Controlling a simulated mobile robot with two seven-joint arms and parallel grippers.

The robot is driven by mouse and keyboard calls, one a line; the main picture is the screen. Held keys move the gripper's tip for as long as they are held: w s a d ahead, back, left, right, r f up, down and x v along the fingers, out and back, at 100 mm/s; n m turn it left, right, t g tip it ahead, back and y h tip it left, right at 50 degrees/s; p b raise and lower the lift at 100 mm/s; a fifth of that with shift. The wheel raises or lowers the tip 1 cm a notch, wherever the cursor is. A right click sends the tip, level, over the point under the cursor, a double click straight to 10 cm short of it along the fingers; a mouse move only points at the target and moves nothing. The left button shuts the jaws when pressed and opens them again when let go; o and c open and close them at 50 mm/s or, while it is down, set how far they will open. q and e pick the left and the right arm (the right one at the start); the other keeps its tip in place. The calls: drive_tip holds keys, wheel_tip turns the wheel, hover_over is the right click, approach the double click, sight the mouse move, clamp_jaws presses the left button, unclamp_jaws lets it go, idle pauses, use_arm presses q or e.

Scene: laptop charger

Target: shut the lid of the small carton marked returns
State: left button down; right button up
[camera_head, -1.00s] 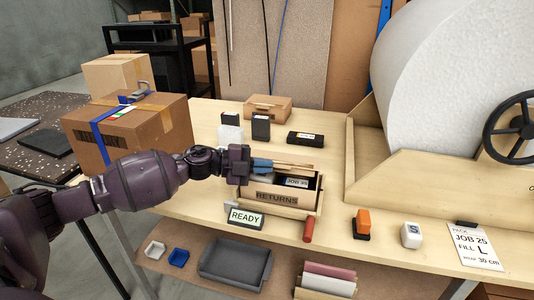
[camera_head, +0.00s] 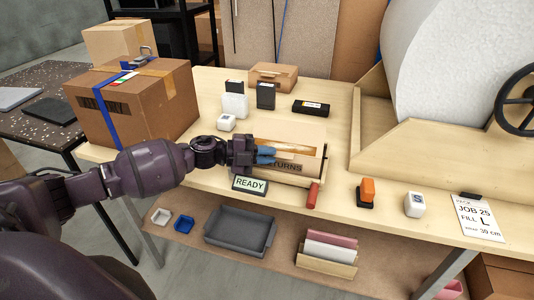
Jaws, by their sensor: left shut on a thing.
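The small wooden-looking carton marked RETURNS (camera_head: 308,168) stands on the bench near its front edge. My right gripper is not in view.
A large taped box (camera_head: 150,110) stands behind my left arm. An orange-topped item (camera_head: 367,190) is to the right.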

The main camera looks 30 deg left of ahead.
use_arm(q)
drive_tip(key=c, duration=1.4)
unclamp_jaws()
drive_tip(key=shift+s+f, duration=0.15)
drive_tip(key=shift+f, duration=0.45)
drive_tip(key=shift+c, duration=0.2)
drive_tip(key=shift+o, duration=0.6)
drive_tip(key=shift+r, duration=0.15)
drive_tip(key=shift+a, duration=0.1)
drive_tip(key=v, duration=1)
drive_tip(key=shift+a+r, duration=0.2)
drive_tip(key=shift+s, duration=0.15)
